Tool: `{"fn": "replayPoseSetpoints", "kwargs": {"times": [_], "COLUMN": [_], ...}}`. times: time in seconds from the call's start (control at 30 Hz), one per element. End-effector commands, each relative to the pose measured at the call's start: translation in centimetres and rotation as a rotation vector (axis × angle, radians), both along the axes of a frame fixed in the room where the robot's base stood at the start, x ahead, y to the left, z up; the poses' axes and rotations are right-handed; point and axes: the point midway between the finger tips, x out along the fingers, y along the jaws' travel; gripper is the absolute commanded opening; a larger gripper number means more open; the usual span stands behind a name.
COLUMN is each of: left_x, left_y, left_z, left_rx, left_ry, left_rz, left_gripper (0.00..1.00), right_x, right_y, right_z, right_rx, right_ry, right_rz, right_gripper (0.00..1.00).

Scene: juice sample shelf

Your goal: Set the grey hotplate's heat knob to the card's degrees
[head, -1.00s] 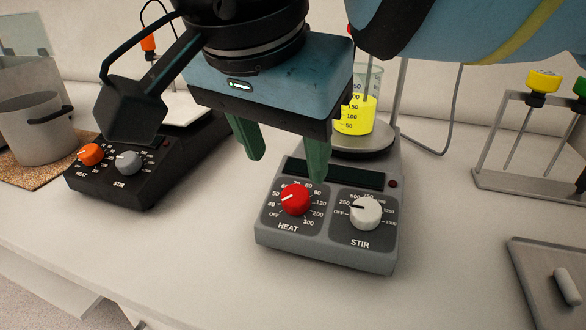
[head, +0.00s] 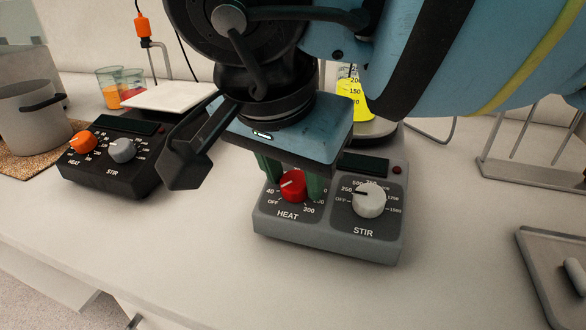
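The grey hotplate (head: 330,237) stands in the middle of the bench. Its red heat knob (head: 292,188) has a white pointer line toward the left, around the 40 to 50 side of the dial; much of the scale is covered by my fingers. My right gripper (head: 293,184) comes from above, one green finger on each side of the red knob. The fingers appear to touch its sides. The white stir knob (head: 369,200) sits to the right, clear of the fingers. No card with degrees shows. My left gripper is out of view.
A black hotplate (head: 115,180) with an orange knob (head: 83,142) stands at left, beside a pot (head: 32,120). A tray (head: 550,275) lies at right. The bench front is clear.

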Motion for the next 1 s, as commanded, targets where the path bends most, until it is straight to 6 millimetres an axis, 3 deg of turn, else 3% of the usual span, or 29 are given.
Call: {"fn": "replayPoseSetpoints", "kwargs": {"times": [0.03,0.2,0.57,1.0], "left_x": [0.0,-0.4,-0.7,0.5], "left_y": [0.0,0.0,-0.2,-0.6], "left_z": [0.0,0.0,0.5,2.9], "left_rx": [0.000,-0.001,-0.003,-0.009], "left_ry": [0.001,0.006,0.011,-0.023], "left_rz": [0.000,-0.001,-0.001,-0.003], "left_gripper": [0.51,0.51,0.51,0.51], "right_x": [0.0,0.0,0.0,0.0], "right_y": [0.0,0.0,0.0,0.0], "right_z": [0.0,0.0,0.1,0.2], "right_rx": [0.000,0.000,0.017,0.119], "right_ry": [0.000,0.000,-0.003,-0.037], "right_rz": [0.000,0.000,-0.055,-0.383], "right_gripper": [0.30,0.08,0.07,0.07]}}
